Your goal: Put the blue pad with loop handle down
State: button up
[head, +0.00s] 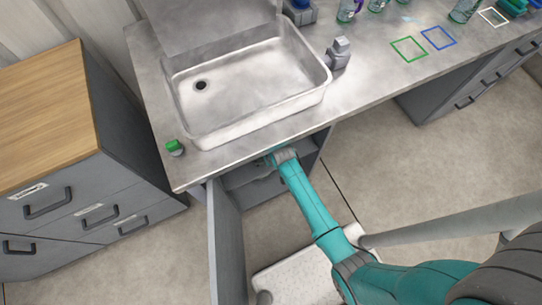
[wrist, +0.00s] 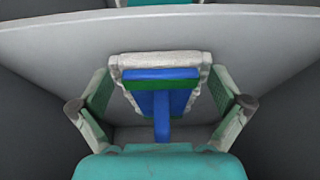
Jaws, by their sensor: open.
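The blue pad (wrist: 162,104) shows in the wrist view between the fingers of my gripper (wrist: 160,92). It has a green strip across it and a rough whitish border around its top and sides. A narrow blue part runs down toward my palm. My gripper is open, with one finger on each side of the pad; I cannot tell whether either touches it. A grey curved surface lies behind the pad. In the head view my arm reaches into the open cabinet under the sink, and the counter hides my gripper and the pad.
The cabinet door (head: 228,245) stands open left of my arm. The steel counter (head: 365,100) with its sink (head: 250,85) is above. A green-topped item (head: 175,147) stands at the counter's front left corner. A wooden-topped drawer unit (head: 45,115) is at left.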

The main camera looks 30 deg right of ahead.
jog(key=v, duration=0.5)
jog(key=shift+r, duration=0.15)
jog(key=s, duration=1.2)
jog(key=s+r+t, duration=0.5)
jog(key=s+r, duration=0.4)
jog(key=s, duration=0.3)
jog(key=s+r+t, duration=0.2)
jog(key=s+r, duration=0.2)
jog(key=r, duration=0.7)
jog(key=s+r+t, duration=0.3)
jog(key=s+r, duration=0.2)
jog(key=r, duration=0.6)
jog(key=shift+s+r, duration=0.2)
jog(key=shift+r, duration=0.05)
